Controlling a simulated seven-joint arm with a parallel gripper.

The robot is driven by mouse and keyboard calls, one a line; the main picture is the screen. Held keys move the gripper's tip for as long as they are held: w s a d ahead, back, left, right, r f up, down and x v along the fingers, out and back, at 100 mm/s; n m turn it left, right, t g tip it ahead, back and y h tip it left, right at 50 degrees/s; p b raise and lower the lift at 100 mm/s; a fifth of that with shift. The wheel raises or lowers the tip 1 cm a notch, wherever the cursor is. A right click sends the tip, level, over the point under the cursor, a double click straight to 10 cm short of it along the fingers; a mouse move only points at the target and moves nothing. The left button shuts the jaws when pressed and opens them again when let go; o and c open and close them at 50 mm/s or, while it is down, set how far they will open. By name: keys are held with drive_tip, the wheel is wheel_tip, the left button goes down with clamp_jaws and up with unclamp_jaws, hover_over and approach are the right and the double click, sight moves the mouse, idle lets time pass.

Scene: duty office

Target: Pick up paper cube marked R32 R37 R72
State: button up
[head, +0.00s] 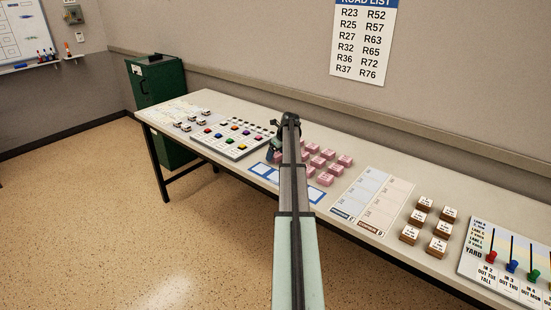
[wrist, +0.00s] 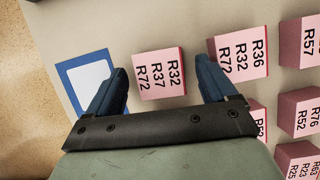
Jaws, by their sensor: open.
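The pink paper cube marked R32 R37 R72 (wrist: 158,74) sits on the table in the wrist view, its label facing up. My gripper (wrist: 162,80) is open over it, with one blue finger on each side. The cube lies between the fingers, nearer the left one; I cannot tell whether either touches it. In the head view my gripper (head: 273,152) is at the pink cubes, and my arm hides part of the group, so I cannot pick out this cube there.
A pink cube marked R36 R32 R72 (wrist: 238,55) stands close by, partly behind the right finger. More pink cubes (head: 325,179) stand in rows to the right. A blue-framed white card (wrist: 88,78) lies left. Brown blocks (head: 425,204) stand farther right on the table.

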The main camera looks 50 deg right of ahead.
drive_tip(key=c, duration=1.1)
drive_tip(key=shift+c, duration=0.2)
